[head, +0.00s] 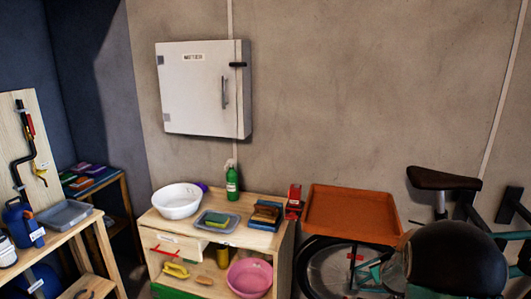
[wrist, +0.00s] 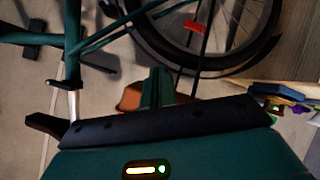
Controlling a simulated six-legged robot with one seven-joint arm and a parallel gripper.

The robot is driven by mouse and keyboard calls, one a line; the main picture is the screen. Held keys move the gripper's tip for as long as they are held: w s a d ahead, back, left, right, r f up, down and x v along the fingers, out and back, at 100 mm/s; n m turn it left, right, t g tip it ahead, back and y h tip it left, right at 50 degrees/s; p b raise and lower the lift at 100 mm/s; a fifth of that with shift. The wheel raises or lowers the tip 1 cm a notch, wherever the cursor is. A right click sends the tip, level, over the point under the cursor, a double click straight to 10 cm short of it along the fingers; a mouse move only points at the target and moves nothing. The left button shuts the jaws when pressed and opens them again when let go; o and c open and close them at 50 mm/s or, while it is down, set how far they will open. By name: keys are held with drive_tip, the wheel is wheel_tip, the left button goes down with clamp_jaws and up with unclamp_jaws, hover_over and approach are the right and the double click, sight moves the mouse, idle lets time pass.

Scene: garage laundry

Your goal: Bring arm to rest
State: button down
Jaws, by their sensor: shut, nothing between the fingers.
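My gripper (wrist: 157,88) shows in the wrist view as two dark teal fingers close together, near the middle of the picture. They are shut with nothing held. The hand's dark housing fills the bottom of that view and hides what lies behind it. In the head view a dark rounded part of my arm sits at the lower right, in front of the bicycle. I cannot make out the fingers there.
A bicycle with a dark saddle (head: 443,179) stands at the right; its wheel (wrist: 205,30) shows in the wrist view. A wooden cabinet (head: 205,240) holds a white basin (head: 177,203) and green bottle (head: 232,184). A workbench (head: 85,232) stands left.

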drive_tip(key=s+a+r+m+g+y, duration=0.2)
drive_tip(key=s+a+r+y, duration=0.1)
drive_tip(key=s+a+r, duration=1.2)
drive_tip(key=s+a+r+g, duration=0.1)
drive_tip(key=s+a, duration=0.1)
drive_tip(key=s, duration=0.5)
drive_tip(key=s+a+r+g+y, duration=0.1)
drive_tip(key=s+a, duration=0.2)
drive_tip(key=s, duration=0.4)
drive_tip(key=s+a+r+g, duration=0.1)
drive_tip(key=s+a+r, duration=0.1)
drive_tip(key=s, duration=0.5)
drive_tip(key=shift+s+a, duration=0.4)
drive_tip(key=shift+a, duration=0.35)
